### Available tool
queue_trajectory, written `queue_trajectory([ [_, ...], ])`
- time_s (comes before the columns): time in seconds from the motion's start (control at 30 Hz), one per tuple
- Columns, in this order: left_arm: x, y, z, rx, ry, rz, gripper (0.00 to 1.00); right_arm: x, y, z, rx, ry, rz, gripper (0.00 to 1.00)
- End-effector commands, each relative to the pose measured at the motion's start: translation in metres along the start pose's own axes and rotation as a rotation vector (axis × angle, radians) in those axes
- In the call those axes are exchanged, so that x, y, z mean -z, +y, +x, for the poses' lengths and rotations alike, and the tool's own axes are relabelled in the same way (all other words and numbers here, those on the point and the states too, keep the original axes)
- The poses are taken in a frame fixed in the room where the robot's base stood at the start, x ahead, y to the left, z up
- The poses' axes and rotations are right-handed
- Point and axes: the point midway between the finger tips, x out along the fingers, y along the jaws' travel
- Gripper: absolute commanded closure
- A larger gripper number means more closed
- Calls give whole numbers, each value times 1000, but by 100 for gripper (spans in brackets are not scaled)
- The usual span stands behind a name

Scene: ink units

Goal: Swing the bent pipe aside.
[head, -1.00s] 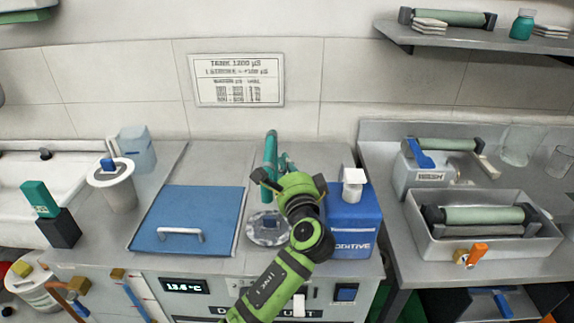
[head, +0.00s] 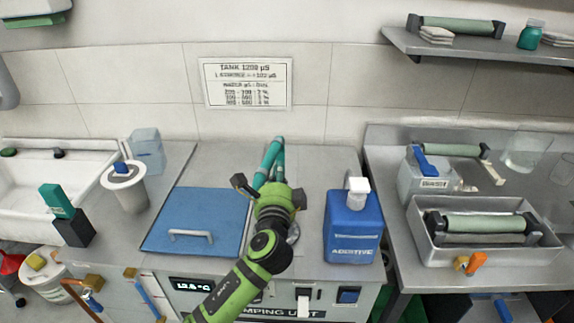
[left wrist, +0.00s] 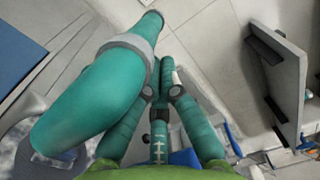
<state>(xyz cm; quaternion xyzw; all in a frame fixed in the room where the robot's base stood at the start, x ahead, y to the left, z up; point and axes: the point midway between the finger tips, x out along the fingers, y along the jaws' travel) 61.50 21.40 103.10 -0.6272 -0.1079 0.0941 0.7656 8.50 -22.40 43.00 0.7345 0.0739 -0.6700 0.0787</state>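The bent pipe (head: 267,161) is teal and rises behind the blue lid, its lower part hidden by my left gripper. In the left wrist view the pipe (left wrist: 90,95) is large on the left, with a grey collar, its lower end over a round clear piece. My left gripper (head: 279,172) is just right of the pipe, pointing at the wall. In the left wrist view its teal fingers (left wrist: 161,65) come together with nothing seen between them. They lie close along the pipe's right side; whether they touch it I cannot tell. My right gripper is not in view.
The blue lid (head: 195,219) with a handle lies left of my arm. A blue additive bottle (head: 352,230) stands close on the right. A metal tray (head: 440,252) with a roller is on the right bench.

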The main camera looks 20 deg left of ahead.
Motion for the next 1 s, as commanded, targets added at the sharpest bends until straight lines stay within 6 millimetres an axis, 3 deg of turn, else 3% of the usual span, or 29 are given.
queue_trajectory([
  [0.1, -20, -2, 0, 18, 98, 6, 100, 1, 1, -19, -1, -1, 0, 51],
  [0.33, -50, 8, 6, 58, 313, -3, 100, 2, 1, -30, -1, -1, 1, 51],
  [0.5, -66, 14, 13, 83, 441, -17, 100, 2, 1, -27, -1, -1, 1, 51],
  [0.7, -80, 18, 20, 84, 435, -21, 100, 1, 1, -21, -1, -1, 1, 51],
  [1.0, -98, 22, 34, 135, 703, -33, 100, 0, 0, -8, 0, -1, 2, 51],
])
